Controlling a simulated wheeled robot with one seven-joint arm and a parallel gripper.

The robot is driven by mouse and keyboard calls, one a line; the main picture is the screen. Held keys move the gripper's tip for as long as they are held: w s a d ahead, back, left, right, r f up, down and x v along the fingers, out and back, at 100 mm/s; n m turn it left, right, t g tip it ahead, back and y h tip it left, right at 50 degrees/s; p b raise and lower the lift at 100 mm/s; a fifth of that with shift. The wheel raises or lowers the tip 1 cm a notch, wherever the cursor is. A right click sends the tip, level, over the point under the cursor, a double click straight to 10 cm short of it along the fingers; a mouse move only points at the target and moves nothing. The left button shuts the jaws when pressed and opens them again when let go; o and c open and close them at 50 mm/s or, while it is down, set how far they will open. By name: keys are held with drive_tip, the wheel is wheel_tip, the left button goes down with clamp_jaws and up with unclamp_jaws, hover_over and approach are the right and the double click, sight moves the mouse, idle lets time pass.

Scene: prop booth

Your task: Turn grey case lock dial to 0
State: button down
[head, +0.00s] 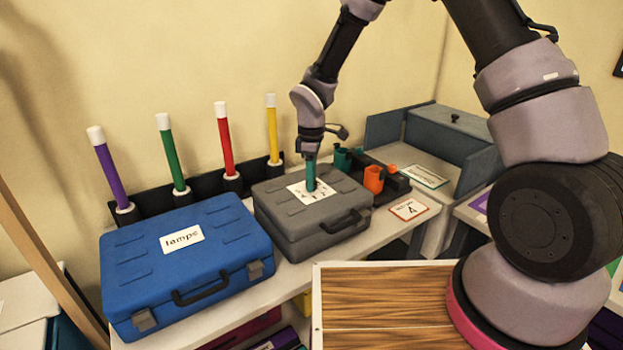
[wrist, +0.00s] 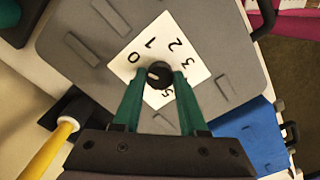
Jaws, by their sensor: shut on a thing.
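The grey case (head: 290,232) lies shut on the white table, and its lid fills much of the wrist view (wrist: 225,50). A white number card (wrist: 183,62) on the lid shows 0, 1, 2, 3 and 5 around a round black dial (wrist: 159,68). The dial has a small pale mark, but I cannot tell surely which number it points at. My gripper (head: 311,188) reaches down to the card from above. Its green fingers stand on both sides of the dial and are shut on it. The fingers hide part of the card.
Purple, green, red and yellow sticks (head: 225,140) stand in a black rack behind.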

idle(0.4)
drive_tip(key=shift+c, duration=2.2)
unclamp_jaws()
wheel_tip(320, 180, up, 11)
drive_tip(key=shift+f, duration=0.1)
